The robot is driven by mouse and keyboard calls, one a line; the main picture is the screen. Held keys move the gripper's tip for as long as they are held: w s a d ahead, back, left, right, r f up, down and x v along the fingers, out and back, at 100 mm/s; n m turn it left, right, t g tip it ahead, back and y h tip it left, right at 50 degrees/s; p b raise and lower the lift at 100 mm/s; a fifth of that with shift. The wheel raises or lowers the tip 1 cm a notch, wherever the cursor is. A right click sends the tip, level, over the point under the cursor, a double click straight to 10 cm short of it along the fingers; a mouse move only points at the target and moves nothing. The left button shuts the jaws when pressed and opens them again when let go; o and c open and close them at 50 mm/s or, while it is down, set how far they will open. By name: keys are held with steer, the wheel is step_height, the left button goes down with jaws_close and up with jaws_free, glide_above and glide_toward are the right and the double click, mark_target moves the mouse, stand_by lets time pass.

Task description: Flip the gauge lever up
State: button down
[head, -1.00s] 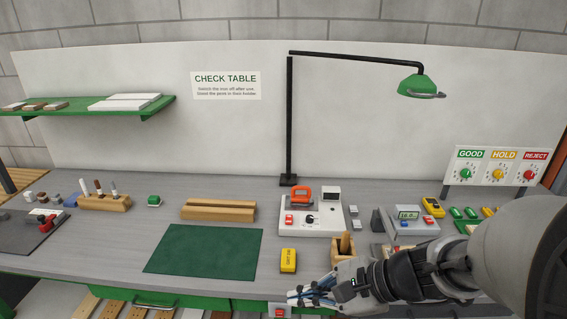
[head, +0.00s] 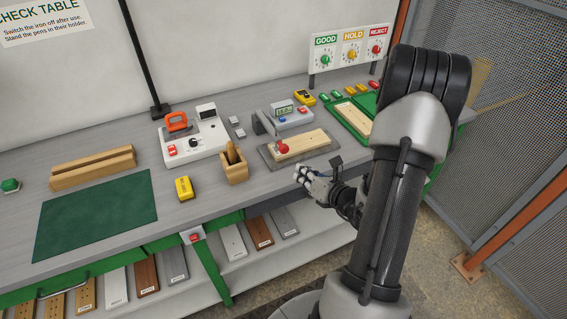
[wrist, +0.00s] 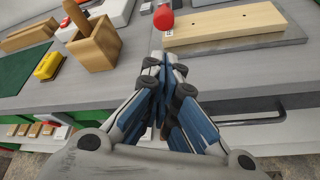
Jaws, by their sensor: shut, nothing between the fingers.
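The gauge is a grey base plate (head: 269,161) with a pale wooden board (head: 304,144) on it and a grey upright part (head: 266,123) behind. A red ball knob (head: 282,146), which looks like the lever's end, sits low at the board's left end; its arm is hard to make out. My gripper (head: 301,173) is shut and empty, in front of the plate and below the knob in the picture. In the wrist view the red knob (wrist: 163,17) shows just beyond the shut fingertips (wrist: 166,64), with a visible gap between.
A wooden holder (head: 234,171) and a yellow box (head: 184,188) stand left of the gauge. A digital display unit (head: 290,117) stands behind it. A green tray (head: 346,124) with a board lies to the right. The bench's front edge runs below my gripper.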

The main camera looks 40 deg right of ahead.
steer(key=b+x, duration=0.2)
steer(key=x, duration=0.8)
steer(key=shift+w+a, duration=0.1)
steer(key=shift+r, duration=0.1)
